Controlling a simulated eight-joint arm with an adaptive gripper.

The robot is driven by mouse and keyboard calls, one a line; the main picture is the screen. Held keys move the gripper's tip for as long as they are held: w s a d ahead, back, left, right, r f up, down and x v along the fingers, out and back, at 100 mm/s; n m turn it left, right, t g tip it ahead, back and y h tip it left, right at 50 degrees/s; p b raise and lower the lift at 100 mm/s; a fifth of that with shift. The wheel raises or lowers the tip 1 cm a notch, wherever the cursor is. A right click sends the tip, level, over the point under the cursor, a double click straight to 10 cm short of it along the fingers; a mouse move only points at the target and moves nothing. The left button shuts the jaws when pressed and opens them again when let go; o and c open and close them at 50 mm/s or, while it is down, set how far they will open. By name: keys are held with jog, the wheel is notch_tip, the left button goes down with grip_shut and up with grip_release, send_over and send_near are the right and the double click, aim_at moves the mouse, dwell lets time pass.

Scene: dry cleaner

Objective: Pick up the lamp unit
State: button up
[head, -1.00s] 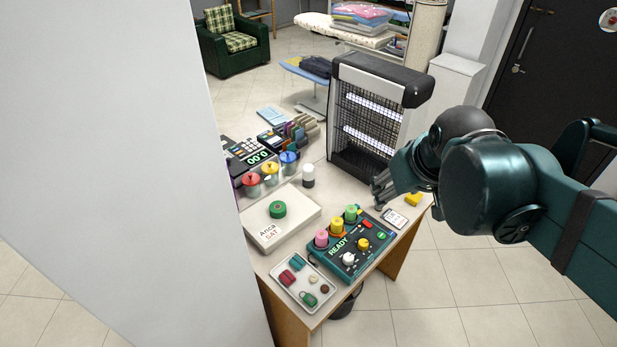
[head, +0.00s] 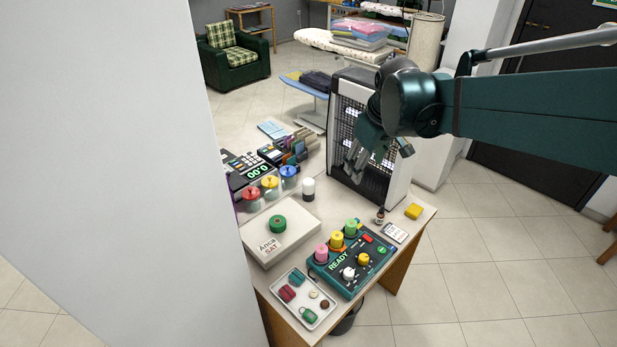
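The lamp unit (head: 402,180) is a tall black and pale box with a wire-mesh front and glowing tubes behind it. It stands upright at the back right of the wooden-sided table (head: 445,212). My gripper (head: 380,160) is in front of the lamp unit in the picture and hides its upper right part. Its fingers point down and are spread apart, with nothing seen between them. Whether they touch the lamp unit cannot be told.
A teal READY panel (head: 335,272) with coloured knobs, a small tray (head: 290,312), a white box (head: 262,245), lidded jars (head: 270,188) and a card terminal (head: 250,172) crowd the table.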

jog(key=w+a+f+n+g, duration=0.1)
jog(key=w+a+f+n, duration=0.2)
jog(key=w, duration=0.6)
jog(key=n+g, duration=0.2)
jog(key=n, duration=0.2)
send_near(309, 181)
jog(key=s+d+r, duration=0.3)
jog(key=s+d, duration=0.1)
jog(key=w+a+f, duration=0.1)
jog(key=f, duration=0.2)
jog(key=w+a+f+n, duration=0.1)
jog(key=w+f, duration=0.1)
jog(key=f, duration=0.2)
jog(key=w+a+f+n+g, duration=0.1)
jog(key=w+a+f, duration=0.1)
jog(key=f, duration=0.2)
jog(key=shift+w+a+f, duration=0.15)
jog(key=shift+f, duration=0.15)
jog(key=shift+f, duration=1.25)
jog(key=shift+a+f+b, duration=0.15)
jog(key=shift+f+b, duration=0.25)
jog(key=shift+f, duration=2.2)
